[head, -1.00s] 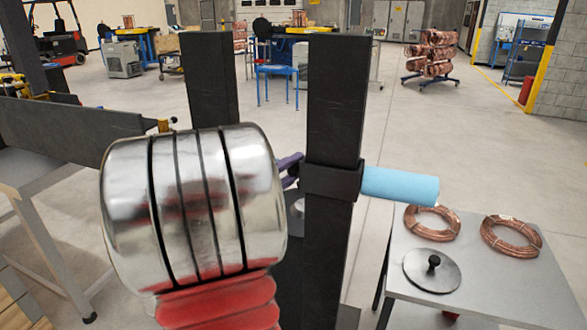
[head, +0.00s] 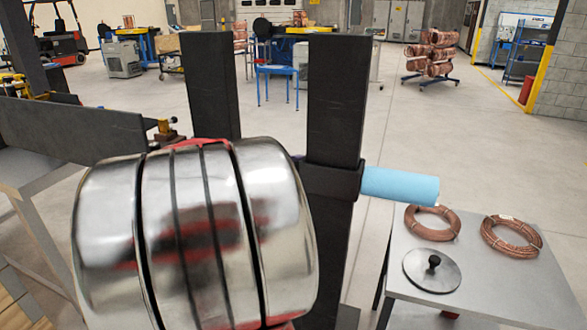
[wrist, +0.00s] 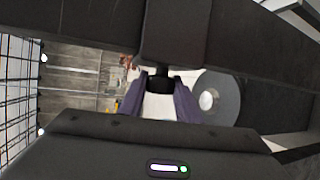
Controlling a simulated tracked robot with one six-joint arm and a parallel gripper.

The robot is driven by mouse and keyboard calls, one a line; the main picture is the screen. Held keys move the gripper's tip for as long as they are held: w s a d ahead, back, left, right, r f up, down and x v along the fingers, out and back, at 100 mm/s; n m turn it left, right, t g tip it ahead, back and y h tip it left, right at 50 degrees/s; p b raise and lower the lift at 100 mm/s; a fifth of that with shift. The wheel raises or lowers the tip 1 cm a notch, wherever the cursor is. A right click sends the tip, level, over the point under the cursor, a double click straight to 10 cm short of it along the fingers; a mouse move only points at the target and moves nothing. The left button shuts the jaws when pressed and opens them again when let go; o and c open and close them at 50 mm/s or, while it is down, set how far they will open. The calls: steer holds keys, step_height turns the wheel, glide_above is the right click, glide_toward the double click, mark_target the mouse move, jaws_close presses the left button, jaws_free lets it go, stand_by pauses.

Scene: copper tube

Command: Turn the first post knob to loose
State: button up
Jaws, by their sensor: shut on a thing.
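Two dark upright posts stand ahead in the head view. The right post (head: 336,110) carries a dark collar (head: 333,182) with a light blue cylinder (head: 400,185) sticking out to the right. My gripper (wrist: 161,82) shows in the wrist view as two purple fingers, shut on a small black knob (wrist: 163,73) beside a dark bar. Most of the knob is hidden between the fingers, so I cannot tell its turn angle. In the head view my shiny arm link covers nearly all of the gripper at the left side of the collar.
A grey table (head: 510,275) at the right holds two copper coils (head: 433,222) and a round metal disc (head: 432,270) with a black knob. The left post (head: 211,85) stands close by. A workbench (head: 70,135) is at the left. The floor behind is mostly open.

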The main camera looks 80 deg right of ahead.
steer(key=shift+f, duration=0.25)
steer(key=o, duration=1.1)
steer(key=shift+r, duration=0.15)
steer(key=shift+c, duration=0.2)
steer(key=v, duration=1.3)
steer(key=shift+w+a, duration=0.2)
steer(key=shift+a, duration=0.2)
